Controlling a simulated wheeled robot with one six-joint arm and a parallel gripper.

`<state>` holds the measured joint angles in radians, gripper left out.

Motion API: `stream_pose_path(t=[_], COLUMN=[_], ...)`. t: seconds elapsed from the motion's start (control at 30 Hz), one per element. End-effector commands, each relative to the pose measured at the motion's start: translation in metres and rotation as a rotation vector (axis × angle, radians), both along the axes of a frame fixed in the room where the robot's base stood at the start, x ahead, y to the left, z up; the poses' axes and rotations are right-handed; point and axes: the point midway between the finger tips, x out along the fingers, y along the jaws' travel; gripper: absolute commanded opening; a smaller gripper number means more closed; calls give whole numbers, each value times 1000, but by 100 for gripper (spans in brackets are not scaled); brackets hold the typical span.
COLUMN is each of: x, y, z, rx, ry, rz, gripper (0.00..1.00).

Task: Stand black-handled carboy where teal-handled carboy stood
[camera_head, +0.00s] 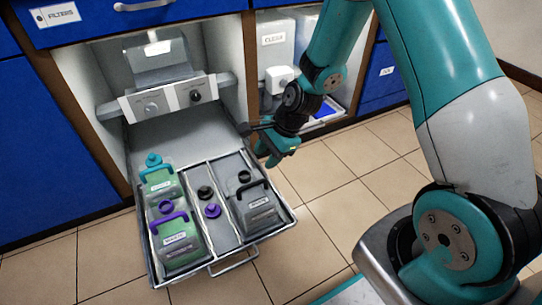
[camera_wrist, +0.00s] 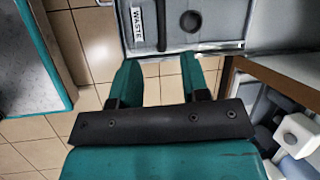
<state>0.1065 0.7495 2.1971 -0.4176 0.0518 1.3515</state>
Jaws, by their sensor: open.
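The black-handled carboy (camera_head: 262,214), grey with a black cap, stands in the right compartment of the pulled-out drawer. Its WASTE label (camera_wrist: 136,28) shows at the top of the wrist view. The teal-handled carboy (camera_head: 162,188), greenish with a teal cap, stands at the back of the left compartment. My gripper (camera_head: 268,157) is open and empty, above and behind the black-handled carboy, right of the drawer. In the wrist view its two fingers (camera_wrist: 160,82) are apart over floor tiles, short of the carboy.
A purple-handled carboy (camera_head: 180,246) stands in front of the teal-handled one. The middle compartment holds a black cap (camera_head: 205,192) and a purple cap (camera_head: 212,211). The floor (camera_head: 335,190) right of the drawer is clear.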

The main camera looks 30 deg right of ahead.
Motion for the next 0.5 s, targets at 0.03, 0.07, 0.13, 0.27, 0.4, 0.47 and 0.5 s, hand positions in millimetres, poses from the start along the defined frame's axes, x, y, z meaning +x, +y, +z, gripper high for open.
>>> stream_pose_path(t=[0.03, 0.07, 0.13, 0.27, 0.4, 0.47, 0.5], x=[-3, -7, -22, -69, -131, -156, -171], y=[10, 16, 33, 62, 80, 83, 84], z=[23, 37, 74, 141, 195, 210, 218], rx=[-12, -21, -45, -94, -142, -158, -167], ry=[-41, -66, -137, -285, -441, -499, -533], rz=[96, 170, 379, 821, 1277, 1444, 1543], gripper=[42, 42, 42, 42, 42, 42, 42])
